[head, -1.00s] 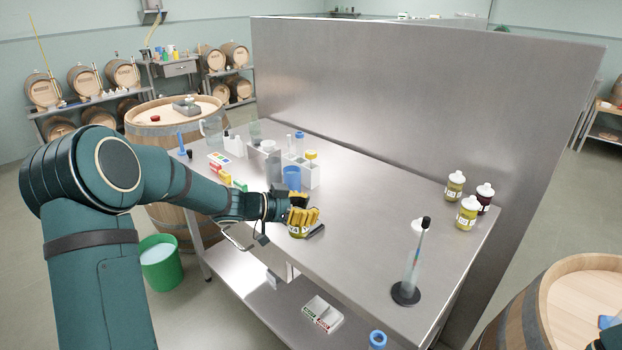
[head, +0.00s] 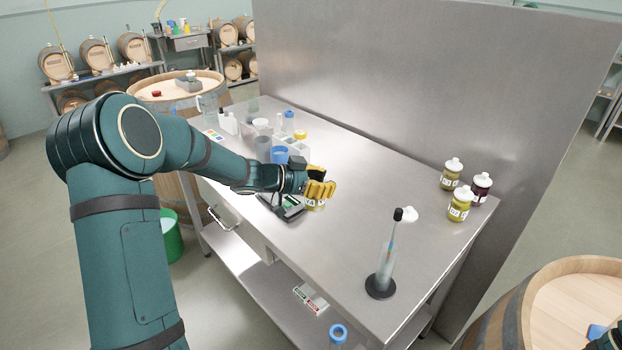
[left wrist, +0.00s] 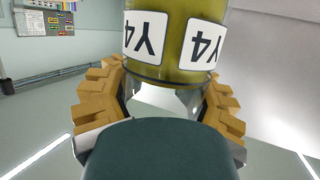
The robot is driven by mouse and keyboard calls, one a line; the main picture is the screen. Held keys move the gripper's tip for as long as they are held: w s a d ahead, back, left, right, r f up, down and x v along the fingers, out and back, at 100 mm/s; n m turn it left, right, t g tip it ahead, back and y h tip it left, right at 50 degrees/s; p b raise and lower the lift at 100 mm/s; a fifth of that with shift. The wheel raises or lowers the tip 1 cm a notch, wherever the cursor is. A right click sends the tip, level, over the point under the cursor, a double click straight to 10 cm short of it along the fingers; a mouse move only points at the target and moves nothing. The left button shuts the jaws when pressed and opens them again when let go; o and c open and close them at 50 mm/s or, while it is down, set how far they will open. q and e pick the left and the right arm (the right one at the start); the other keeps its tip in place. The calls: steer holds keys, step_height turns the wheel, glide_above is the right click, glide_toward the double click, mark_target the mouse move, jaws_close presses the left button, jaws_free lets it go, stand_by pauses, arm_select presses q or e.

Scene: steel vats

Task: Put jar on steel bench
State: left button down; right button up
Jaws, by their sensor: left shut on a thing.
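My left gripper (head: 320,188) has its yellow fingers closed around a jar (head: 315,204), mostly hidden by the fingers in the head view. In the left wrist view the jar (left wrist: 175,45) is yellow-green glass with white "Y4" labels, between the fingers (left wrist: 162,100). The jar appears to be held above the steel bench (head: 350,250), just right of a dark flat device with a small display (head: 289,207). The gap below the jar is hard to judge.
Two yellow-green jars (head: 451,174) (head: 460,204) and a dark red jar (head: 481,187) stand at the right back. A tube on a black stand (head: 381,286) is near the front right. Bottles and a blue cup (head: 280,155) crowd the left. The bench middle is clear.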

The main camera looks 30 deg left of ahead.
arm_select(q)
step_height(320, 180, down, 5)
steer(key=shift+a+r+b, duration=0.1)
steer(key=shift+r+b, duration=0.1)
steer(key=shift+b, duration=0.4)
steer(key=shift+f+b, duration=0.7)
steer(key=shift+f, duration=1.6)
steer(key=shift+r, duration=0.1)
steer(key=shift+c, duration=1)
jaws_free()
steer(key=shift+f, duration=0.2)
steer(key=shift+r, duration=0.25)
steer(key=p+v, duration=0.2)
steer(key=v, duration=1)
